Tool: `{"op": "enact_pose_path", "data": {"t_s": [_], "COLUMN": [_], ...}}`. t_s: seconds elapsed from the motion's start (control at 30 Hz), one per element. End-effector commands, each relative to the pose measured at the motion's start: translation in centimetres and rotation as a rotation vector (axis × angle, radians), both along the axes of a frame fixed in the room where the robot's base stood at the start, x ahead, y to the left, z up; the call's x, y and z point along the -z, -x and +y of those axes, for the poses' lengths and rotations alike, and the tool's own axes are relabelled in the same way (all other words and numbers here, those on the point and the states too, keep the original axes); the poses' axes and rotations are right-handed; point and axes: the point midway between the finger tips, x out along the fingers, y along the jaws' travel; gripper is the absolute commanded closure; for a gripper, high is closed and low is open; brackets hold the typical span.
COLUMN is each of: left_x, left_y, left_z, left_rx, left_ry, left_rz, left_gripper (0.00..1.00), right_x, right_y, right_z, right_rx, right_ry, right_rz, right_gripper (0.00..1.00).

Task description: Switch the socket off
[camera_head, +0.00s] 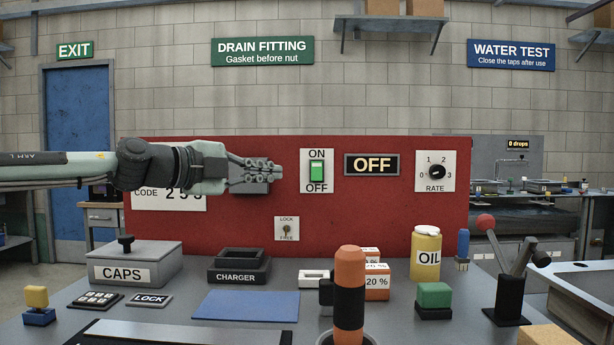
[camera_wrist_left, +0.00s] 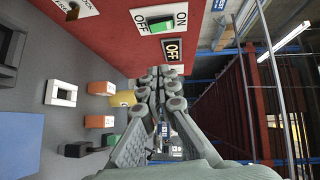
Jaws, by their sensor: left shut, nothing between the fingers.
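The switch (camera_head: 316,171) is a white plate with a green rocker, marked ON above and OFF below, on the red panel. I cannot tell for sure which end of the rocker is pressed in. A dark display (camera_head: 371,164) to its right reads OFF. My left gripper (camera_head: 280,172) is shut and empty, pointing right, just left of the switch plate and apart from it. In the left wrist view the shut fingers (camera_wrist_left: 160,75) show below the switch (camera_wrist_left: 158,22), with the display (camera_wrist_left: 172,49) beside it. My right gripper is not in view.
The red panel (camera_head: 230,225) also bears a RATE dial (camera_head: 436,172), a LOCK/FREE key plate (camera_head: 287,230) and a CODE sign (camera_head: 170,199). Below stand a CAPS box (camera_head: 136,268), a CHARGER cradle (camera_head: 238,277), an orange-black handle (camera_head: 349,290) and a yellow OIL can (camera_head: 426,255).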

Motion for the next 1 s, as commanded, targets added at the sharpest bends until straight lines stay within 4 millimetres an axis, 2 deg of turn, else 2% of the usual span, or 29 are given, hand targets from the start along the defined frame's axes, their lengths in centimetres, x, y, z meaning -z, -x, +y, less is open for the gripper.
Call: {"op": "enact_pose_path", "data": {"t_s": [0.17, 0.57, 0.77, 1.0], "left_x": [0.3, 1.1, 1.5, 1.6], "left_y": [-1.1, -6.9, -9.8, -10.9], "left_z": [-1.2, -7.1, -7.1, -7.1], "left_rx": [0.001, 0.001, -0.002, 0.0], "left_ry": [-0.001, -0.001, 0.002, 0.0], "left_rz": [0.001, 0.001, 0.002, 0.001], "left_gripper": [1.0, 1.0, 1.0, 1.0], "right_x": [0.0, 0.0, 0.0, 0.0], "right_y": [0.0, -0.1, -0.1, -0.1], "right_z": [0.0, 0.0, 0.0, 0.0], "right_rx": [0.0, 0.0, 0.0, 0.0], "right_ry": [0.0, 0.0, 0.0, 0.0], "right_rz": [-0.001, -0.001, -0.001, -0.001], "right_gripper": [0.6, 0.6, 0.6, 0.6]}}
